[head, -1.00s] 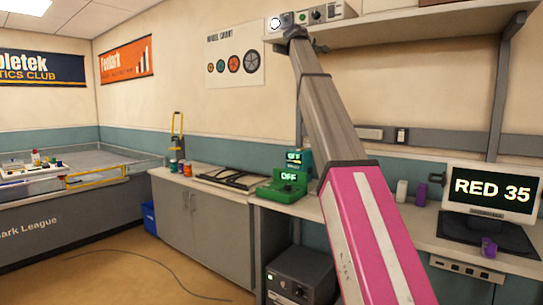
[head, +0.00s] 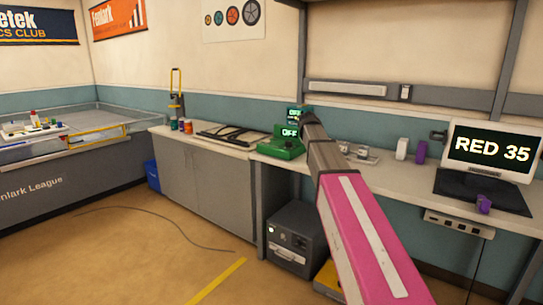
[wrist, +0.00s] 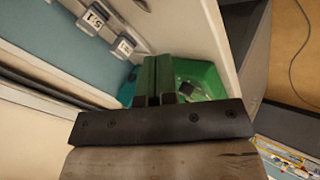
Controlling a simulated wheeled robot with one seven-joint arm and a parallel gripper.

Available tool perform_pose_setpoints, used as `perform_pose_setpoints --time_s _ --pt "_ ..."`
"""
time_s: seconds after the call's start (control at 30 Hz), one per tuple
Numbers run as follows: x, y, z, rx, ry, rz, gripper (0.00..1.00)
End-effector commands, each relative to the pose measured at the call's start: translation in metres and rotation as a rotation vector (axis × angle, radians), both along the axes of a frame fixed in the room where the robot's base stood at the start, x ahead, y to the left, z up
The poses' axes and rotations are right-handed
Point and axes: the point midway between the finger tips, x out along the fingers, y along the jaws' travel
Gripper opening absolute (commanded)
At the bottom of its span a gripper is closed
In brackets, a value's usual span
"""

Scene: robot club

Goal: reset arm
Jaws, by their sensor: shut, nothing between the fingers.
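My arm (head: 362,225), with a pink and white section and a grey-brown forward section, reaches up from the lower right of the head view. Its far end overlaps the green device (head: 280,146) on the counter in the picture. I cannot make out the fingers there. In the wrist view my gripper (wrist: 160,99) shows as two short dark fingers close together, shut and empty. The green device (wrist: 203,88) lies beyond the fingers in that view. Whether they touch it, I cannot tell.
A blue bin (head: 152,175) and a cable (head: 165,215) are on the otherwise open floor at left.

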Motion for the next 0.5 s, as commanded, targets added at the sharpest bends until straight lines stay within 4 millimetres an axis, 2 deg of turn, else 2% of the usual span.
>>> perform_pose_setpoints --time_s 0.03,0.1,0.27,0.5 --pt "-0.02 -0.002 -0.03 0.028 0.026 -0.018 0.0" --pt "-0.039 -0.002 -0.064 0.068 0.056 -0.044 0.0" --pt "-0.086 -0.003 -0.135 0.157 0.124 -0.11 0.0" --pt "-0.167 -0.003 -0.228 0.281 0.234 -0.225 0.0"
